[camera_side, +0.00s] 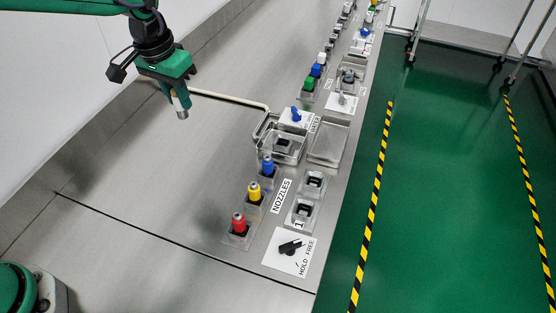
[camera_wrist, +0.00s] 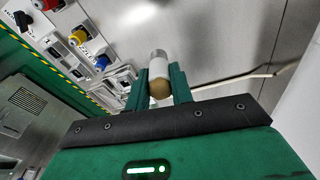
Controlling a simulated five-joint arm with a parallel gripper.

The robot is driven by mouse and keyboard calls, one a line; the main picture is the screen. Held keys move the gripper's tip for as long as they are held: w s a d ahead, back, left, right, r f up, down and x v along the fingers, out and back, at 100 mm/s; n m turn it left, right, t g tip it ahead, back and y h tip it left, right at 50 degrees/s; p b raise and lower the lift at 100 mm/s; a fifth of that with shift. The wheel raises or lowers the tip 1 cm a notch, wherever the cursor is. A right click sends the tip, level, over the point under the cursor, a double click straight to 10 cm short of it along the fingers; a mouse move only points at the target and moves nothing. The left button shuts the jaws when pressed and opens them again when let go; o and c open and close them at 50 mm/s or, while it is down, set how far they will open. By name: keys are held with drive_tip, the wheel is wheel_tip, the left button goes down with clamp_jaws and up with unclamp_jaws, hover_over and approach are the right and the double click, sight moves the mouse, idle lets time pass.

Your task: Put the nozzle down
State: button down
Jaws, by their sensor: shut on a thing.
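My gripper (camera_side: 174,93) hangs above the steel bench, left of the washer stations in the side view. It is shut on a nozzle (camera_side: 183,108) with a silver end and a brass-coloured part. In the wrist view my gripper (camera_wrist: 158,88) has its two green fingers on either side of the nozzle (camera_wrist: 159,65). The nozzle is clear of the bench. Red (camera_side: 239,222), yellow (camera_side: 254,192) and blue (camera_side: 267,166) nozzles stand upright in holders beside the NOZZLES label (camera_side: 282,196).
A pale hose (camera_side: 225,98) crosses the bench. The left bench area is clear.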

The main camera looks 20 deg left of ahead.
drive_tip(key=s+d+f+m, duration=0.1)
drive_tip(key=s+d, duration=0.1)
drive_tip(key=d, duration=0.8)
drive_tip(key=s+d+f+m, duration=0.1)
drive_tip(key=s+d, duration=0.2)
drive_tip(key=d, duration=0.8)
drive_tip(key=s+d+f+m+h, duration=0.1)
drive_tip(key=s+d+f, duration=0.1)
drive_tip(key=d, duration=0.9)
drive_tip(key=shift+s+d+m, duration=0.25)
drive_tip(key=shift+s+m, duration=0.05)
drive_tip(key=shift+s, duration=0.05)
drive_tip(key=shift+w+f, duration=0.1)
drive_tip(key=w+a+f, duration=0.1)
drive_tip(key=w+f, duration=0.1)
drive_tip(key=w, duration=0.1)
drive_tip(key=w+a+f, duration=0.1)
drive_tip(key=w+f, duration=0.1)
drive_tip(key=w, duration=0.2)
drive_tip(key=w+a+f, duration=0.1)
drive_tip(key=w+f, duration=0.2)
drive_tip(key=w, duration=0.1)
drive_tip(key=shift+a, duration=0.35)
wheel_tip(320, 180, down, 2)
drive_tip(key=shift+f, duration=0.75)
drive_tip(key=c, duration=1.2)
unclamp_jaws()
drive_tip(key=shift+c, duration=0.2)
